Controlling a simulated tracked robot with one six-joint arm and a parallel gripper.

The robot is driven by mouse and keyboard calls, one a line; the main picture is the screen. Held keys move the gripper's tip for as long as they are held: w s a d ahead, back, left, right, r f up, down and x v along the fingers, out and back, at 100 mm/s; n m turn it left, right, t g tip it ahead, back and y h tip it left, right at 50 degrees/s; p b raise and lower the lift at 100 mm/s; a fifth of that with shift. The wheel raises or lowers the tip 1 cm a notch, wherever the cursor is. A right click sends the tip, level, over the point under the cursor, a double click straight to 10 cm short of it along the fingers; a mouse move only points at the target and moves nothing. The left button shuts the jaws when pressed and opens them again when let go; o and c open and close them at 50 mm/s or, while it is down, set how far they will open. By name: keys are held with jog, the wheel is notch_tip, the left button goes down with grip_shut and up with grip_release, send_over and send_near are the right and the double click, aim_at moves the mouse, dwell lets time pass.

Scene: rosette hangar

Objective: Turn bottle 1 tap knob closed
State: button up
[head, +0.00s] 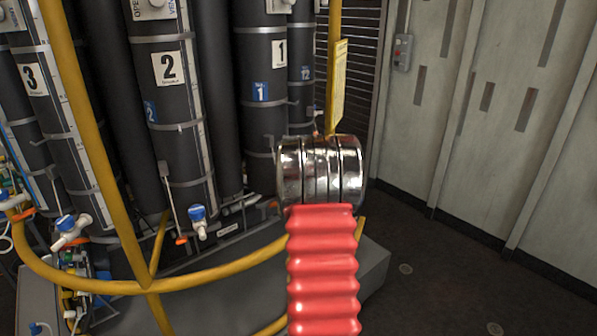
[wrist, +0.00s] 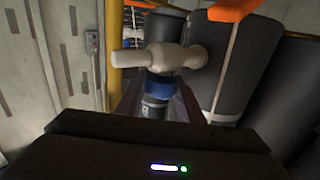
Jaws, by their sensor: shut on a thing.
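Bottle 1 (head: 262,125) is a tall black cylinder with a white "1" label, at the middle of the head view. Its tap is hidden there behind my arm's chrome joint and red bellows, and so is my gripper. In the wrist view a white tap body (wrist: 175,57) lies across the upper middle, with a blue knob (wrist: 157,86) below it. My gripper (wrist: 154,98) has its dark fingers on either side of the blue knob and is shut on it. The knob's exact turn angle cannot be told.
Bottle 2 (head: 174,100) and bottle 3 (head: 38,110) stand to the left, with blue-knobbed taps low down. Yellow rails (head: 200,283) curve in front of the bottles. An orange piece (wrist: 235,9) hangs near the tap. Dark floor (head: 440,270) lies clear at right.

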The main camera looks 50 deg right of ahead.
jog(key=shift+w+a+r+m+g+h, duration=0.1)
jog(key=shift+w+a+m+g+h, duration=0.05)
jog(key=shift+w+m+g+h, duration=0.2)
jog(key=shift+s, duration=0.1)
jog(key=o, duration=1.1)
jog(key=shift+s, duration=0.1)
jog(key=shift+c, duration=0.2)
jog(key=shift+s, duration=0.1)
